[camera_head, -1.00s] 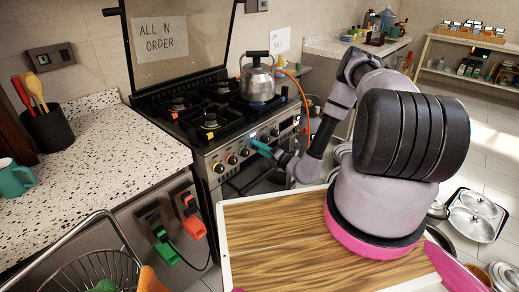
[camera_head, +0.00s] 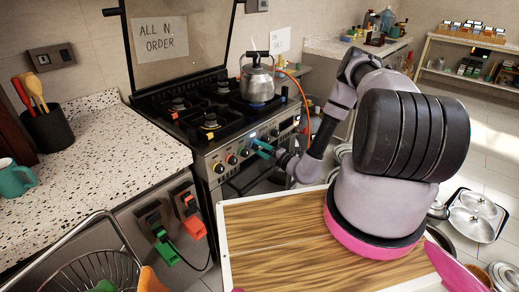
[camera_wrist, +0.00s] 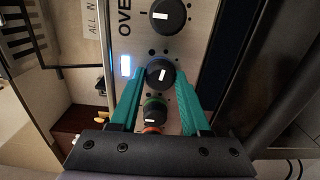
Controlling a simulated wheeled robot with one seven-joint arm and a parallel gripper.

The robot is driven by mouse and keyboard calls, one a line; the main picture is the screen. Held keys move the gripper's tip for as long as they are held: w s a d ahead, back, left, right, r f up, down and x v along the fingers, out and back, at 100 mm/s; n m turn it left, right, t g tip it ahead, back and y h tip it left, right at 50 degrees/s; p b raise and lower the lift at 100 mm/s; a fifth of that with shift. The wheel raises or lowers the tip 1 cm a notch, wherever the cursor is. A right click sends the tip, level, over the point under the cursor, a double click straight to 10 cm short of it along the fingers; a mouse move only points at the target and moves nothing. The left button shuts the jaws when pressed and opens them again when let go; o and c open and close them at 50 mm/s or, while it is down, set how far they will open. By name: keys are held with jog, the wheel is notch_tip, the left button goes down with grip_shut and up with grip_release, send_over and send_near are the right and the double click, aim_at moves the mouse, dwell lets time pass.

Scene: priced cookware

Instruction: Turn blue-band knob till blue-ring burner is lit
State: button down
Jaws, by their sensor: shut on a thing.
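My gripper (camera_wrist: 160,78) has its teal fingers closed on the sides of a dark knob (camera_wrist: 160,72) on the stove front. A bluish edge shows on this knob, and its white pointer mark is slightly tilted. In the head view my gripper (camera_head: 256,148) is at the stove's control panel, its fingers one above the other. A small lit blue-white display (camera_wrist: 126,66) is beside the knob.
A green-banded knob (camera_wrist: 154,114) and an orange-banded knob (camera_wrist: 151,130) sit in line with the held one. Another dark knob (camera_wrist: 168,15) is on its other side. The wooden-topped surface (camera_head: 270,235) lies before the stove.

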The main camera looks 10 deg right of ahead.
jog(key=shift+c, duration=1.9)
grip_release()
jog(key=v, duration=1.1)
jog(key=shift+w, duration=0.1)
